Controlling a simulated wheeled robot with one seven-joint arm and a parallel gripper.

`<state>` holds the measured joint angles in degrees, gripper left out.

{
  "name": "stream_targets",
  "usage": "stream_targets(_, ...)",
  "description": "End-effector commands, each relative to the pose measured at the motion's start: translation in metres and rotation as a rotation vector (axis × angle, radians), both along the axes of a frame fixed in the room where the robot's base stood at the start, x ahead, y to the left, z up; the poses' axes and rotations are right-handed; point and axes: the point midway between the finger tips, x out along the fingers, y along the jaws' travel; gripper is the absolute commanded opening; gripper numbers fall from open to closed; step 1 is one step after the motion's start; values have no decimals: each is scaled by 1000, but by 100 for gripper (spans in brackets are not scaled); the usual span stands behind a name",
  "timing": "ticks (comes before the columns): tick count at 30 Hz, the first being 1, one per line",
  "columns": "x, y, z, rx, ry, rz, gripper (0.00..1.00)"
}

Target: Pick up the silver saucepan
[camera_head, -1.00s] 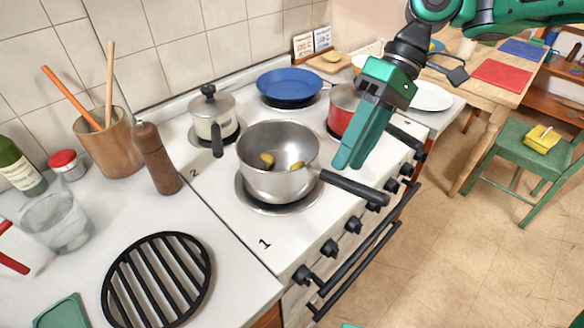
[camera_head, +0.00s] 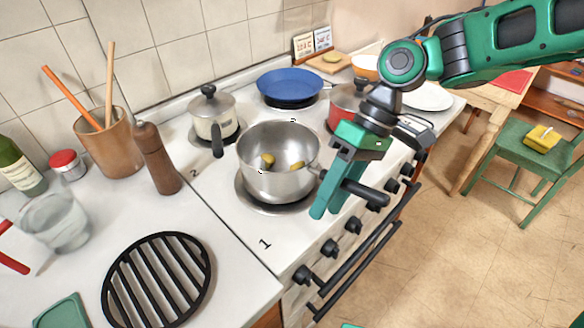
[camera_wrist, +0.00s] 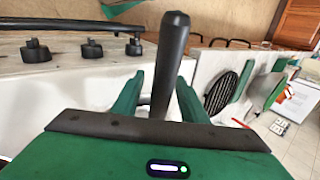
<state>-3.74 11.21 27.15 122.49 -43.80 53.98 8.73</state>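The silver saucepan (camera_head: 278,178) stands upright on the front hob plate marked 1, with a few yellowish pieces inside. Its black handle (camera_head: 366,193) points right, toward the front edge of the stove. My gripper (camera_head: 327,210) points down at the handle, just right of the pan's wall, and partly hides it. In the wrist view the dark handle (camera_wrist: 171,50) lies between the two green fingers of my gripper (camera_wrist: 158,88), which are apart, with a gap visible beside it. The pan still rests on the hob.
A cream lidded pot (camera_head: 213,115) stands behind left, a blue pan (camera_head: 290,84) behind, and a red pot (camera_head: 345,98) behind my gripper. A wooden pepper mill (camera_head: 156,158) and black grate (camera_head: 157,280) are on the left counter. Black knobs (camera_head: 330,248) line the stove front.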

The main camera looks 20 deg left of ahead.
Motion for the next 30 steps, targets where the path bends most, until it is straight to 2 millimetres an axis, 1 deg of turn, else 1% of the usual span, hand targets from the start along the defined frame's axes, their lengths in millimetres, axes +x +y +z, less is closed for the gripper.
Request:
stream_targets(3, 0, 0, 0, 0, 0, 0, 40)
stream_targets(4, 0, 0, 0, 0, 0, 0, 35)
stream_targets(5, 0, 0, 0, 0, 0, 0, 28)
stream_targets(6, 0, 0, 0, 0, 0, 0, 18)
stream_targets(8, 0, 0, 0, 0, 0, 0, 4)
stream_targets(9, 0, 0, 0, 0, 0, 0, 0)
stream_targets(30, 0, 0, 0, 0, 0, -1, 0)
